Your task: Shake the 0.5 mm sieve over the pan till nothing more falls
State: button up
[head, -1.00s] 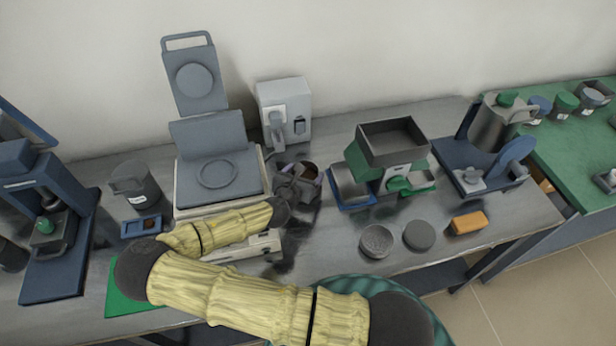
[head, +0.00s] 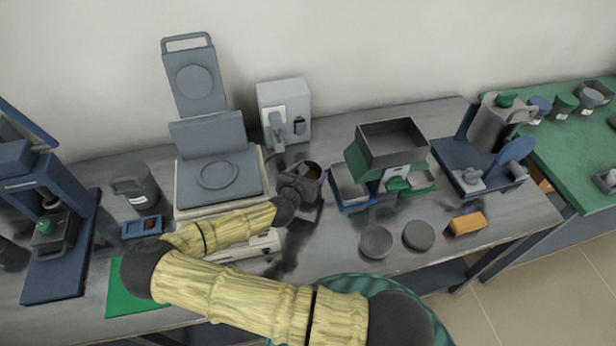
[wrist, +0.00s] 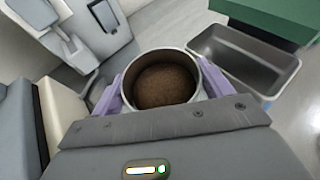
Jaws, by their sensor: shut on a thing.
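My gripper (wrist: 162,92) is shut on a round, grey-walled vessel (wrist: 190,57), with a purple finger on each side of it. The vessel holds brown granular material (wrist: 165,84). In the head view the gripper (head: 306,184) holds it upright over the bench, left of the blue-rimmed tray. I cannot tell whether its bottom is mesh, so I cannot tell if it is the 0.5 mm sieve. Two shallow round grey pieces, one left (head: 376,242) and one right (head: 419,235), lie side by side on the front bench. Which, if either, is the sieve or pan is unclear.
A grey tray (wrist: 224,68) with a blue edge stands right of the held vessel, beside a green hopper device (head: 392,155). A grey box device (head: 284,105) stands behind. An orange block (head: 468,223) lies right of the round pieces. The front bench edge is close.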

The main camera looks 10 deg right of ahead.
jog(key=shift+a, duration=0.8)
jog(key=shift+d, duration=0.1)
jog(key=shift+d, duration=0.15)
jog(key=shift+d+r+p, duration=0.1)
jog(key=shift+d+p, duration=0.25)
jog(key=shift+d, duration=0.85)
jog(key=shift+a, duration=0.1)
jog(key=shift+a, duration=1.35)
jog(key=shift+d, duration=0.1)
